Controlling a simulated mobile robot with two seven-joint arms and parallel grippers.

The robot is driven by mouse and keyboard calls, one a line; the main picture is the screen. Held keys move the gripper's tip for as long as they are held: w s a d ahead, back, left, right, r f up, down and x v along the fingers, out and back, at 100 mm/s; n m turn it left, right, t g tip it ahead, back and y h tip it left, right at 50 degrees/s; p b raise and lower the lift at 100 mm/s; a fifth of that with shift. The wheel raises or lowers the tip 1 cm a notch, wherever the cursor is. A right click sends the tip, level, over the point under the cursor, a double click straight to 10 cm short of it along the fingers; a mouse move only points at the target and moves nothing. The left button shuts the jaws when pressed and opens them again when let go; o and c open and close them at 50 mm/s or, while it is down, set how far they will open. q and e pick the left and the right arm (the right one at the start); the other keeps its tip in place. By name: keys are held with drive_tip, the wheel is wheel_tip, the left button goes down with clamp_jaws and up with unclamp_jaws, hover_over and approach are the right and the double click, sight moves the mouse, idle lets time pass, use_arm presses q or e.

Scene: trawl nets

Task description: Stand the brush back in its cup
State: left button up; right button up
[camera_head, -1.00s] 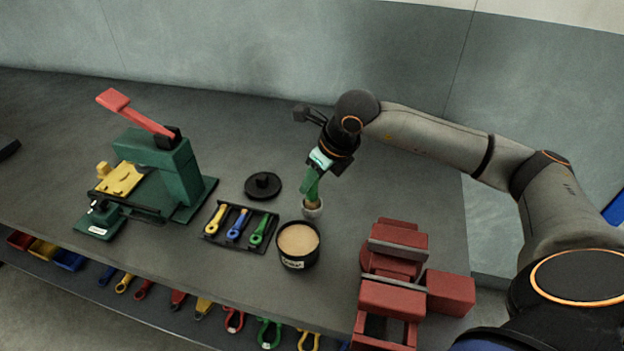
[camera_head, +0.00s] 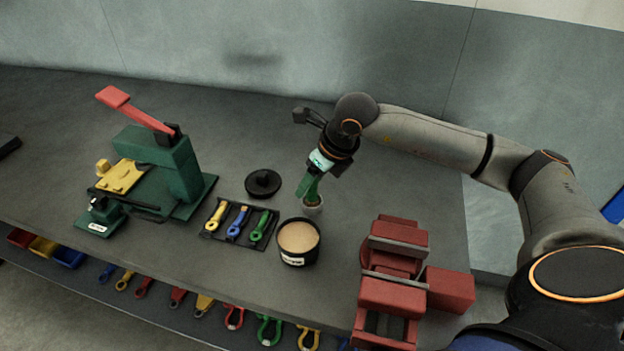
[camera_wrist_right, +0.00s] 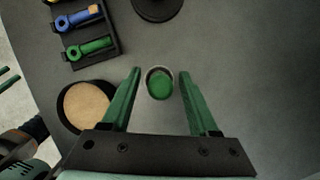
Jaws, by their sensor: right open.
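A small pale cup (camera_head: 313,209) stands on the bench behind the black tub. In the right wrist view a round green end (camera_wrist_right: 160,86), apparently the brush seen end-on, fills most of the cup's mouth inside its grey rim. My right gripper (camera_head: 311,190) points down at the cup. Its green fingers are spread wide and empty in the wrist view, one to each side of the cup and apart from it. In the head view the fingers partly hide the cup's mouth and what stands in it. My left gripper is out of view.
A black tub (camera_head: 299,256) with a tan top stands close in front of the cup. A tool tray (camera_head: 215,237) and black lid (camera_head: 263,183) lie to its left. A green press (camera_head: 165,165) stands further left, a red vise (camera_head: 394,290) at front right.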

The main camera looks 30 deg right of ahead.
drive_tip(key=shift+r, duration=0.25)
drive_tip(key=v, duration=1.1)
drive_tip(key=shift+s+r, duration=0.15)
drive_tip(key=shift+r, duration=0.25)
